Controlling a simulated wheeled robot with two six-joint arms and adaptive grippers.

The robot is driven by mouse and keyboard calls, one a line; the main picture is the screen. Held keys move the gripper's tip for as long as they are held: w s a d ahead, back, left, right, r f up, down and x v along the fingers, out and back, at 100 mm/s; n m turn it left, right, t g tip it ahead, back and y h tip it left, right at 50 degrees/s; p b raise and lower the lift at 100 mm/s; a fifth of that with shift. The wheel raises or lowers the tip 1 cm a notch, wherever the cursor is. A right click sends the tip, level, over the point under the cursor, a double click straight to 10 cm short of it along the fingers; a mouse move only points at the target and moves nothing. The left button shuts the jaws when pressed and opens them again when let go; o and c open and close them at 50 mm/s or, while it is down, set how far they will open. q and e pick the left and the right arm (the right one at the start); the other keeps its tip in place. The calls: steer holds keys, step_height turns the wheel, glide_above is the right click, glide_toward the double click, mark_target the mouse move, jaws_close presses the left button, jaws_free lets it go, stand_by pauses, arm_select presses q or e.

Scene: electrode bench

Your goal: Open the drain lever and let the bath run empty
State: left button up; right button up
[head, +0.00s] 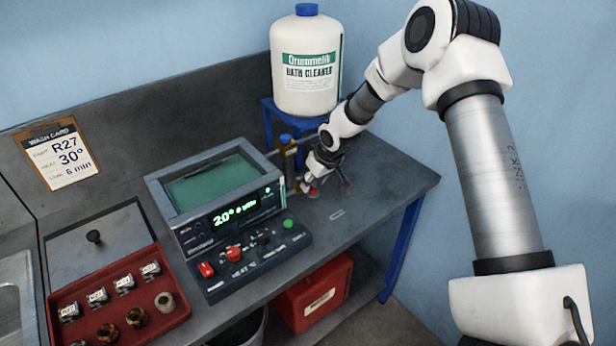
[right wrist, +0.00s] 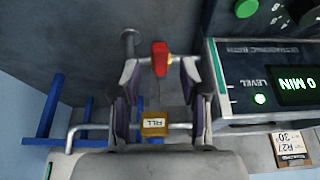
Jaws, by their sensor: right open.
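The ultrasonic bath (head: 213,222) stands on the bench with green liquid (head: 211,183) in its tank. Its display (head: 236,208) reads 20° and 0 MIN; the bath also shows in the right wrist view (right wrist: 222,112). The red drain lever (right wrist: 160,58) sits on a short pipe at the bath's right side. My right gripper (right wrist: 160,68) is open, with one fingertip on each side of the lever; I cannot tell whether they touch it. In the head view my right gripper (head: 317,176) partly hides the lever. My left gripper is not in view.
A yellow FILL tap (right wrist: 153,125) is on another pipe close to the gripper. A white bath cleaner bottle (head: 306,65) stands on a blue stand behind. A red tray (head: 118,325) with several jars is at the front left. A wash card (head: 57,153) leans at the back left.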

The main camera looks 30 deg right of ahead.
steer(key=x, duration=0.2)
steer(key=shift+w+f, duration=0.25)
steer(key=shift+w, duration=0.15)
steer(key=shift+s+r, duration=0.1)
steer(key=shift+s, duration=0.05)
steer(key=shift+s+r, duration=0.1)
steer(key=shift+s, duration=0.05)
steer(key=shift+c, duration=1.3)
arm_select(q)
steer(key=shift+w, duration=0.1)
arm_select(e)
steer(key=shift+s, duration=0.1)
jaws_close()
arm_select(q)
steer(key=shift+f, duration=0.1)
